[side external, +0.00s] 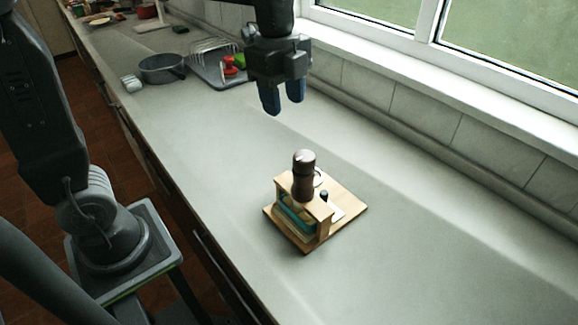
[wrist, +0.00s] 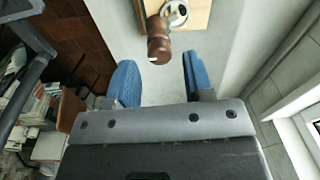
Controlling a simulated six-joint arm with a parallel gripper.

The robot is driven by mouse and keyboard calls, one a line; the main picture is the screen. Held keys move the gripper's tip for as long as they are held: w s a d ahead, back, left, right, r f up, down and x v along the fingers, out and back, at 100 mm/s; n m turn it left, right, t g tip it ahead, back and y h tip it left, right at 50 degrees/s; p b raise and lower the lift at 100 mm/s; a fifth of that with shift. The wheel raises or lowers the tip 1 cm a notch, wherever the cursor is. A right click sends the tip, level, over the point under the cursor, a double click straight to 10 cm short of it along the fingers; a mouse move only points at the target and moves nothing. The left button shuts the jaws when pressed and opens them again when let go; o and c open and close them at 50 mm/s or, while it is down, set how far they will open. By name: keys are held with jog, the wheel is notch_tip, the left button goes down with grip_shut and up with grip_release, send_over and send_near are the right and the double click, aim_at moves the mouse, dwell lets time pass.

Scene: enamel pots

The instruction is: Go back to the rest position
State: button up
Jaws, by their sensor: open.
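My gripper (side external: 284,100) hangs above the counter at the top middle of the side external view, with blue fingers pointing down. In the wrist view my gripper (wrist: 160,85) shows its two blue fingers apart with nothing between them. A dark brown wooden mill (side external: 304,176) stands upright at a small wooden stand, below and nearer the camera than my gripper. The mill (wrist: 158,40) also shows in the wrist view, ahead of the fingertips and apart from them.
The wooden stand (side external: 350,208) holds a teal item (side external: 294,216). A grey pot (side external: 161,68) and a dish rack (side external: 215,62) with red and green items stand farther back. A window sill (side external: 400,65) and tiled wall run along the right. The counter (side external: 210,140) around the stand is clear.

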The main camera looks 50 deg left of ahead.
jog(key=s+a+f+n+t, duration=0.2)
jog(key=s+n+t, duration=0.3)
jog(key=s+n, duration=0.9)
jog(key=a+n, duration=0.1)
jog(key=n, duration=0.2)
jog(key=shift+a+y, duration=0.15)
jog(key=shift+y, duration=0.25)
